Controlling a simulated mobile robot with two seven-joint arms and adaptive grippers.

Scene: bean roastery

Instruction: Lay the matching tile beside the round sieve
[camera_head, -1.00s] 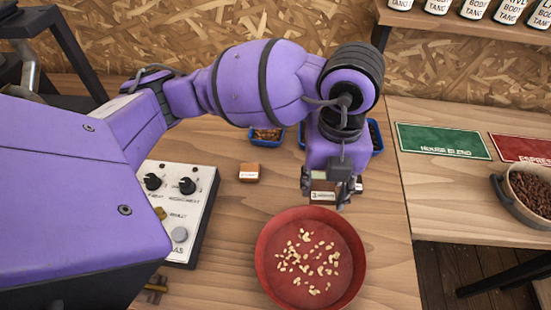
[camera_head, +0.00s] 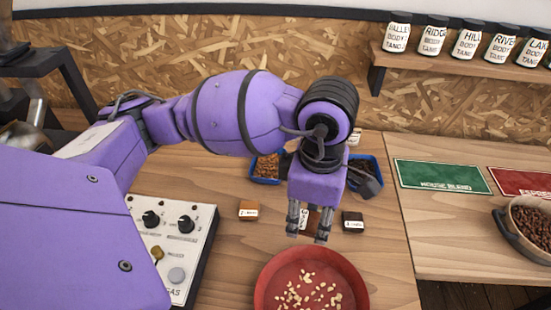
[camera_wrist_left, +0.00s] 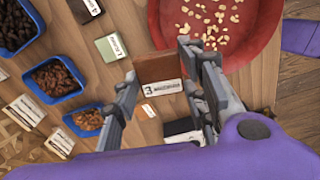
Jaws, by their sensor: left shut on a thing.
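My left gripper (camera_head: 308,230) points down just behind the red round dish. It is shut on a brown tile (camera_wrist_left: 160,68) with a white label marked 3. In the head view the fingers hide much of this tile. The red round dish (camera_head: 262,285), seemingly the round sieve, holds pale pieces and also shows in the wrist view (camera_wrist_left: 262,55). An orange-brown tile (camera_head: 249,209) lies left of the gripper and a dark tile (camera_head: 353,217) lies right of it. The wrist view shows a green tile (camera_wrist_left: 112,44) and part of a dark tile marked 4 (camera_wrist_left: 84,8). My right gripper is out of view.
Blue trays of beans stand behind the tiles, one left (camera_head: 267,180) and one right (camera_head: 377,165), partly hidden. A control box (camera_head: 180,215) stands at left. A green card (camera_head: 440,175) and a pan of dark beans (camera_head: 501,208) are on the right table. Bare wood lies right of the dish.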

